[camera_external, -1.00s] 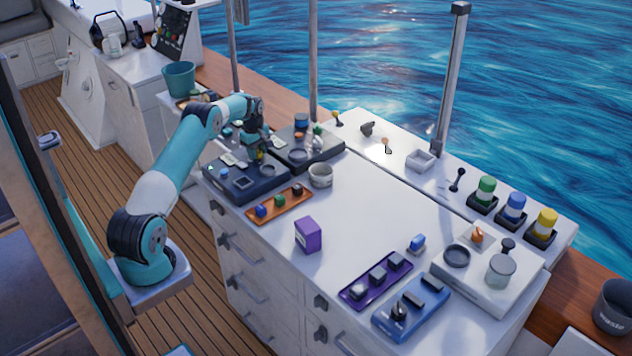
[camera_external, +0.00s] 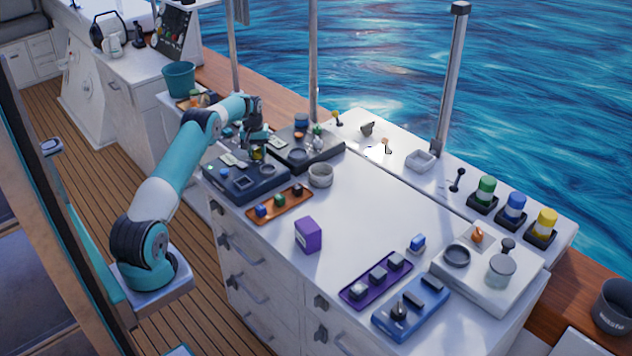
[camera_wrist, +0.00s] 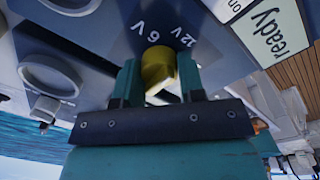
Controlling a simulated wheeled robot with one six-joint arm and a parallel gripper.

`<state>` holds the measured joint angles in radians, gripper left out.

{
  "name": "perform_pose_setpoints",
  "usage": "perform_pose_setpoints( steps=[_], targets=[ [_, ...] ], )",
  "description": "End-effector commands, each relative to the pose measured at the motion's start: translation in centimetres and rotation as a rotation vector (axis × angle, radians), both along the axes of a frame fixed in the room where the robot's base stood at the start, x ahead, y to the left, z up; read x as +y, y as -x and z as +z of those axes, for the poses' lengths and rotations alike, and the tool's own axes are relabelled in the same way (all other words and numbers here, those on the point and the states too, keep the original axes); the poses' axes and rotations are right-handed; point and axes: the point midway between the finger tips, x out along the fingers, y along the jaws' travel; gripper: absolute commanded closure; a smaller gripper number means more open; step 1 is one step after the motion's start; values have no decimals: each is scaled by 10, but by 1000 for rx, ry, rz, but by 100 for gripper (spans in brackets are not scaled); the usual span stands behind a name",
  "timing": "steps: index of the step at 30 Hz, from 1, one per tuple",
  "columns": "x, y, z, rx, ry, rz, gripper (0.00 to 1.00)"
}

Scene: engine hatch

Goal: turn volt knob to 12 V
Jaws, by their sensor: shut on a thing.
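The volt knob (camera_wrist: 158,68) is a yellow round knob on a dark blue-grey panel (camera_wrist: 105,35). White labels "6 V" and "12 V" stand beside it in the wrist view. My gripper (camera_wrist: 159,80) has its two teal fingers on either side of the knob, shut on it. A white patch shows on the knob's near side between the fingers. Which label the knob points at I cannot tell. In the external view my gripper (camera_external: 257,150) reaches down to the dark device (camera_external: 262,188) at the counter's far left end, and mostly hides the knob.
A white "ready / on" plate (camera_wrist: 268,32) and a grey ring (camera_wrist: 48,75) flank the knob. An orange tray (camera_external: 279,206) with coloured blocks and a grey cup (camera_external: 320,175) stand nearby. A purple box (camera_external: 308,235) stands farther along. The middle counter is clear.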

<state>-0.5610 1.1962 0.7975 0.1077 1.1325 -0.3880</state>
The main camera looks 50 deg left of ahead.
Motion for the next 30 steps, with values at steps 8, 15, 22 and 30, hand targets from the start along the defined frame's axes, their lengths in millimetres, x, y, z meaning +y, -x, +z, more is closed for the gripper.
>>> perform_pose_setpoints(
  steps=[8, 15, 22, 30],
  targets=[
    [0, -1, 1, -2, -1, -61, 87],
    [0, -1, 1, -2, -1, -68, 87],
    [0, -1, 1, -2, -1, -67, 54],
    [0, 0, 0, -1, -1, -66, 38]
  ],
)
